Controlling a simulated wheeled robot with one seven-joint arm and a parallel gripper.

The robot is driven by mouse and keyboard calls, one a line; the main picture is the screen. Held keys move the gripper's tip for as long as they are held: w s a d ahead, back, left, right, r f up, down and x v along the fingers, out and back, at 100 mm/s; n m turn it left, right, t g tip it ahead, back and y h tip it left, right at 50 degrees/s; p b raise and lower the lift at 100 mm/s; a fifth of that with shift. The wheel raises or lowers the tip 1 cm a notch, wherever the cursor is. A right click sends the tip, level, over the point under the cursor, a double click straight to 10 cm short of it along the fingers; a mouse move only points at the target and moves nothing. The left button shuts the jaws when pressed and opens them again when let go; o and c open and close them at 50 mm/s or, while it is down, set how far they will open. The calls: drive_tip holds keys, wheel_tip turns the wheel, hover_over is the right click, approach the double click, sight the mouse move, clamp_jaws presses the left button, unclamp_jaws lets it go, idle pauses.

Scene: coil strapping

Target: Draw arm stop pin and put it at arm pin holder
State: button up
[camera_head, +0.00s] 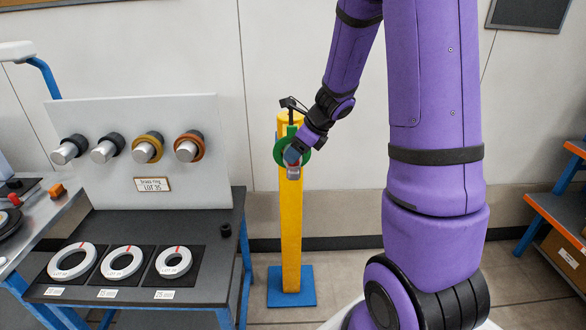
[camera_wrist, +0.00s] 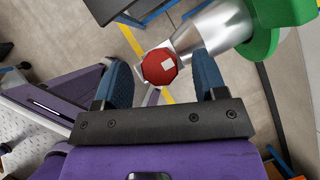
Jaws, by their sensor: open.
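A yellow post (camera_head: 291,215) stands on a blue base and carries a green disc (camera_head: 279,152) with a silver metal cylinder (camera_head: 293,174) sticking out. In the wrist view a red faceted knob (camera_wrist: 154,68) with a white square mark sits by the silver cylinder (camera_wrist: 215,35); it looks like the stop pin's head. My gripper (camera_head: 291,157) is at the disc. In the wrist view its blue fingers (camera_wrist: 163,78) are open, one on each side of the knob. I cannot tell whether they touch it. A small black cup-like part (camera_head: 225,230) on the table may be the pin holder.
The dark table (camera_head: 180,222) at left holds several marked rings on black pads. Its upright white panel (camera_head: 118,180) carries several silver pegs with collars. A blue-orange shelf (camera_head: 561,205) stands at right. Floor shows around the post.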

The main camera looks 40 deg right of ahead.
drive_tip(key=shift+x, duration=0.9)
drive_tip(key=c, duration=1)
drive_tip(key=shift+c, duration=0.2)
drive_tip(key=shift+r, duration=0.2)
drive_tip(key=shift+r, duration=1.35)
drive_tip(key=shift+r, duration=0.25)
drive_tip(key=shift+s, duration=0.1)
